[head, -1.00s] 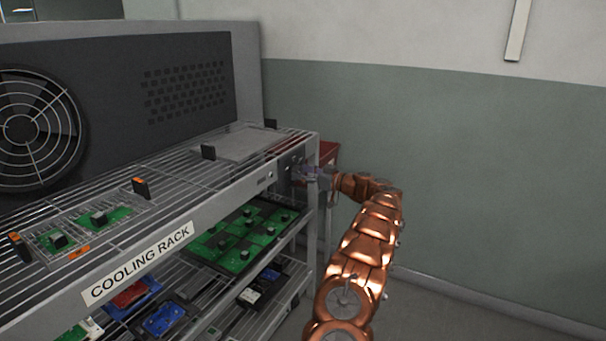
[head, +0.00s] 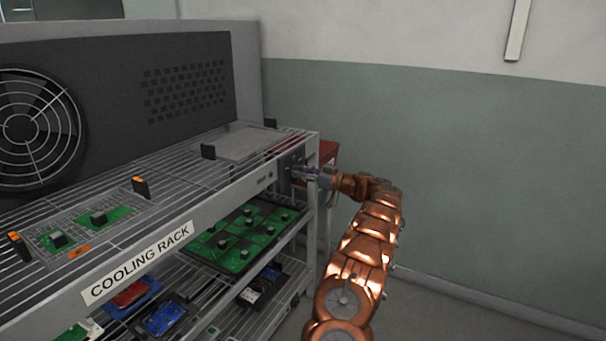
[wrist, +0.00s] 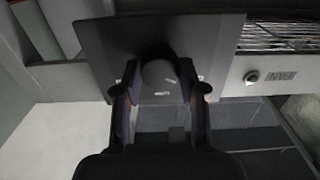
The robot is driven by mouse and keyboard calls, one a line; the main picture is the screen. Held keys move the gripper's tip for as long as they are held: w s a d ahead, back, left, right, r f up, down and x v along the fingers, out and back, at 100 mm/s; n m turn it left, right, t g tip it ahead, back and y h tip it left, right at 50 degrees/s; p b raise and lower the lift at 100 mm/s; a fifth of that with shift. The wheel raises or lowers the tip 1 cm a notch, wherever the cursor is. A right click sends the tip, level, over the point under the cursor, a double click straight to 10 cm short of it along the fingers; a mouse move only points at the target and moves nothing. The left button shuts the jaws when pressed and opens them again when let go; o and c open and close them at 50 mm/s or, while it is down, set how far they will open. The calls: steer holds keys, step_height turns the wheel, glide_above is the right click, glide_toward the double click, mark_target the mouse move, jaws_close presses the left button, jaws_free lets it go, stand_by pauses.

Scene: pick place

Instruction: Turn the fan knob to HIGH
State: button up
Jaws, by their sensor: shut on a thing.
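The fan knob (wrist: 158,72) is a dark grey round knob on a dark square plate (wrist: 215,40) in the wrist view. My gripper (wrist: 160,90) has one finger on each side of it and is shut on it. Small pale lettering shows just below the knob but is too small to read. In the head view my gripper (head: 303,172) is at the panel on the right end of the cooling rack (head: 225,207). It hides most of the knob there, so the knob's setting cannot be read.
A large fan (head: 40,128) is in the dark housing behind the rack's top shelf. Circuit boards (head: 245,236) lie on the shelves. A small round fitting (wrist: 251,77) and a FAN label (wrist: 281,77) sit right of the plate. A red object (head: 328,152) stands behind my gripper.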

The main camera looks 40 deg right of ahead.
steer(key=shift+f+m, duration=0.1)
steer(key=shift+m, duration=0.2)
steer(key=shift+m+b, duration=0.75)
steer(key=shift+m, duration=0.25)
steer(key=m, duration=0.2)
steer(key=shift+m, duration=0.3)
steer(key=shift+m+p, duration=3.25)
steer(key=shift+m, duration=6.05)
steer(key=o, duration=1.2)
steer(key=shift+c, duration=0.2)
